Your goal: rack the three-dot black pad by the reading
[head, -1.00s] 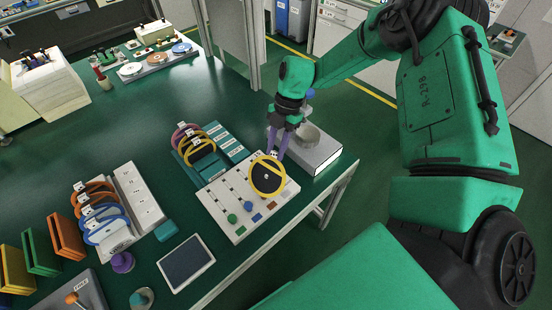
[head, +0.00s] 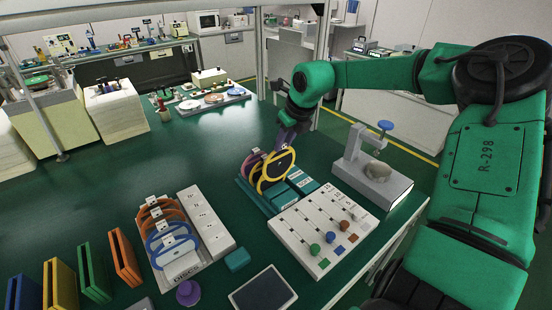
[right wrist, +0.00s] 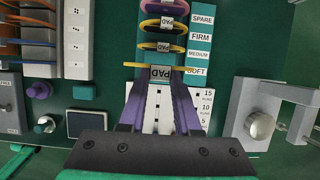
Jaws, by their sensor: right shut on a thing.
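My right gripper (head: 287,141) is shut on the tab of a black pad with a yellow rim (head: 279,166). In the right wrist view the held pad's tab (right wrist: 161,72) reads PAD and sits between the purple fingers; its rim shows edge-on. The held pad is upright at the near end of the teal rack (head: 298,181), level with the SOFT label (right wrist: 196,71); I cannot tell whether it touches the rack. Behind it stand two yellow-rimmed pads (right wrist: 163,25) and a purple-rimmed pad (right wrist: 165,6). Any dots on the held pad are hidden. My left gripper is not in view.
A white slider board (head: 300,222) with coloured knobs lies in front of the rack. A grey press (head: 372,180) with a blue knob stands right. A DISCS rack (head: 180,266), white dotted block (head: 206,222) and dark tablet (head: 263,290) are left and in front. The table's far middle is clear.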

